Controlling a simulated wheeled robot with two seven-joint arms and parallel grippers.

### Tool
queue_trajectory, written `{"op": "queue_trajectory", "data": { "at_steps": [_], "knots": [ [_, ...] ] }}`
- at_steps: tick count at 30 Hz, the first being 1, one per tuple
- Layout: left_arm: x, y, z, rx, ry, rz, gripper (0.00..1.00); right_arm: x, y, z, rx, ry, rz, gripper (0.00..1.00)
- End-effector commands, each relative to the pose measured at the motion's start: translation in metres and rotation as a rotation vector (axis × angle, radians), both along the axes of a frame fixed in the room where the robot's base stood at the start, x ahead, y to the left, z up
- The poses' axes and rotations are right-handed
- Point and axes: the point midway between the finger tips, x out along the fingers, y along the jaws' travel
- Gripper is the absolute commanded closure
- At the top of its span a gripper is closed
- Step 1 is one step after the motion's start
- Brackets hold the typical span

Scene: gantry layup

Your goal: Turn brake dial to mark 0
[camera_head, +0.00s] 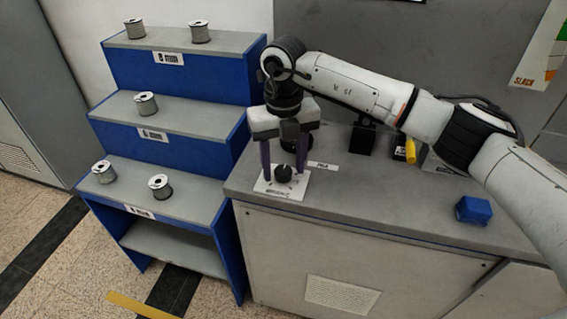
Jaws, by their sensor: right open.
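The brake dial (284,172) is a small black knob on a white plate (268,188) at the front left corner of the grey counter. My right gripper (283,168) points straight down above the plate, its two dark purple fingers apart on either side of the dial. I see a gap between the fingers and the knob, and cannot tell whether either finger touches it. The dial's marks are too small to read. My left gripper is not in view.
A blue stepped rack (180,72) with several spools stands left of the counter (360,195). A blue block (473,209) sits at the counter's right. A yellow item (410,151) and a black block (361,138) stand farther back. The counter's middle front is clear.

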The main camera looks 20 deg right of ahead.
Motion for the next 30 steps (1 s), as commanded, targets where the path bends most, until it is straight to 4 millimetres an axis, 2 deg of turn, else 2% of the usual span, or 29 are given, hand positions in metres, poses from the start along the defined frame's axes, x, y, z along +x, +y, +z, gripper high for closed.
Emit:
{"op": "queue_trajectory", "data": {
  "at_steps": [8,16,23,30],
  "knots": [
    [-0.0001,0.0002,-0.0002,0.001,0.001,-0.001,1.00,-0.0001,0.0003,-0.0024,0.000,0.000,0.001,0.51],
    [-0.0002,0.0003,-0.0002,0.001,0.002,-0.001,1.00,-0.0001,0.0004,-0.0022,0.001,0.000,0.001,0.92],
    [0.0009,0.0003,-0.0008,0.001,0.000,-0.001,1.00,-0.0001,0.0002,-0.0023,0.000,0.000,0.018,0.92],
    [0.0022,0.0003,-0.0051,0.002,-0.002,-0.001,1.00,-0.0002,-0.0001,-0.0030,0.001,0.001,0.119,0.92]
  ]
}}
